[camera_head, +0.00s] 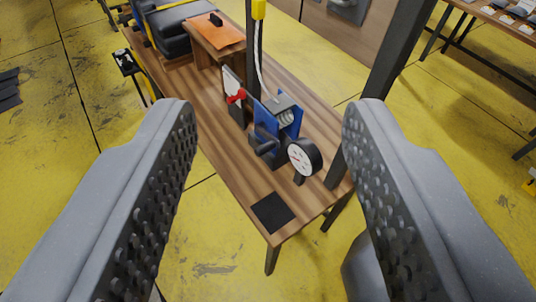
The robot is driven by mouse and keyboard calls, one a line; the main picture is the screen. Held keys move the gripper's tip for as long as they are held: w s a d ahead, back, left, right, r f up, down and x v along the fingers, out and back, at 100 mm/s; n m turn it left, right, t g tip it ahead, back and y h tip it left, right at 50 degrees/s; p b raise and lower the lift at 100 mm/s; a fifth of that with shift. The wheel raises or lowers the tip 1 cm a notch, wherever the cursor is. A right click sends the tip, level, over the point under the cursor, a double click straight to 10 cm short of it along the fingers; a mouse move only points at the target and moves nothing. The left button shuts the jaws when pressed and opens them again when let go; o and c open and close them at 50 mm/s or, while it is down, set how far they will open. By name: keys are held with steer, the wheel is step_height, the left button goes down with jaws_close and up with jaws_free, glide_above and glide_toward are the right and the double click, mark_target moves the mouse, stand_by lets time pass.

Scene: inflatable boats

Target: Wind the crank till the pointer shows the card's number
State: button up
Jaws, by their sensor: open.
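My gripper (268,135) is open and empty, its two grey studded fingers apart on either side of the view. Between and beyond them stands a wooden table. On it is a blue-sided winch (291,119) with a dark crank (264,143) at its left front. A round dial (302,156) with a white face stands beside the winch near the table's right edge. The pointer's reading is too small to tell. A white card-like plate (232,82) stands behind the winch, partly behind a red knob (237,96). No number on it can be read.
The wooden table (205,115) has a black square mat (272,213) near its front. An orange sheet (214,32) lies on a raised shelf behind. A dark post (385,80) rises at the right of the table. Yellow floor (75,190) is open at the left.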

steer(key=w+d+f+n+g+h+b, duration=0.2)
steer(key=w+d+f+n+g+h, duration=0.15)
steer(key=w+f, duration=0.9)
steer(key=n+g+h+b, duration=0.1)
steer(key=n+h+b, duration=0.4)
steer(key=n+h, duration=1)
glide_toward(256, 154)
steer(key=w+d+r+n+y, duration=0.1)
steer(key=w+d, duration=0.1)
steer(key=d, duration=0.1)
steer(key=w+d+r+n+y+b, duration=0.1)
steer(key=d+n, duration=0.1)
steer(key=d, duration=0.1)
steer(key=w+d+r+n+y, duration=0.1)
steer(key=w+d+y, duration=0.1)
steer(key=d, duration=0.1)
steer(key=shift+w+d, duration=0.35)
